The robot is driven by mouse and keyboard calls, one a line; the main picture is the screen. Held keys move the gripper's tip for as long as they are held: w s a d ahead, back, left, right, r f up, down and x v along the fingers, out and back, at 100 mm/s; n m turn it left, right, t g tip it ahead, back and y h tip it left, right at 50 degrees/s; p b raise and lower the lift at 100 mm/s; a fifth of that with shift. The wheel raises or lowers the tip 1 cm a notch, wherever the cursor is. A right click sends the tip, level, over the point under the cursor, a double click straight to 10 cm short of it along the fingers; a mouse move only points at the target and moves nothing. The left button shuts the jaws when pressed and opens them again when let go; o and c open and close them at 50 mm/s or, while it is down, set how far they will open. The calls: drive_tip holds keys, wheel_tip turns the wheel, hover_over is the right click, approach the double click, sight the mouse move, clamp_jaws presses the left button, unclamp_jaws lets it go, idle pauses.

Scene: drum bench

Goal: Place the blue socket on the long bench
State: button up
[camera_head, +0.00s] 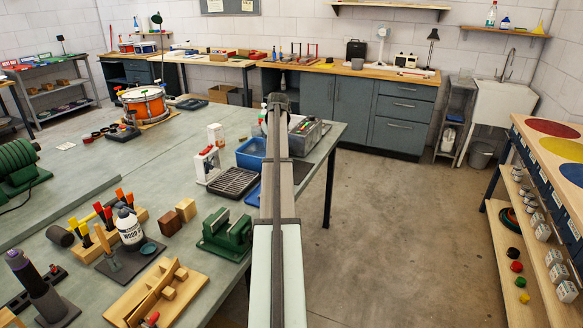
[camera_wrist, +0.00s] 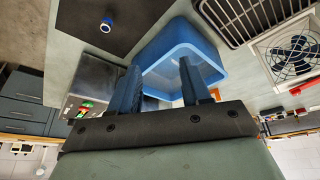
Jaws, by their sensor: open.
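A small blue ring-shaped piece with a pale centre (camera_wrist: 107,25), which looks like the blue socket, sits on a dark square mat (camera_wrist: 75,12) in the wrist view. I cannot make it out in the head view, where my arm covers part of that area. My gripper (camera_wrist: 157,80) is open, its two dark fingers apart, with no object held between them. A blue bin (camera_wrist: 180,48) shows behind the fingers; the ring lies apart from them. A long wood-topped bench (camera_head: 345,69) runs along the back wall; I cannot tell whether it is the long bench named.
The grey-green table (camera_head: 100,180) carries a drum (camera_head: 145,103), a black rack (camera_head: 233,182), a green vise (camera_head: 226,233) and a wooden jig (camera_head: 150,295). A shelf unit with coloured discs (camera_head: 553,128) stands right. The floor between is clear.

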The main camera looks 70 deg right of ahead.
drive_tip(key=s+d+n+g+h, duration=0.15)
drive_tip(key=s+n+g, duration=0.25)
drive_tip(key=n, duration=1.9)
drive_tip(key=x, duration=1.3)
drive_tip(key=shift+d, duration=0.1)
drive_tip(key=shift+r, duration=0.1)
clamp_jaws()
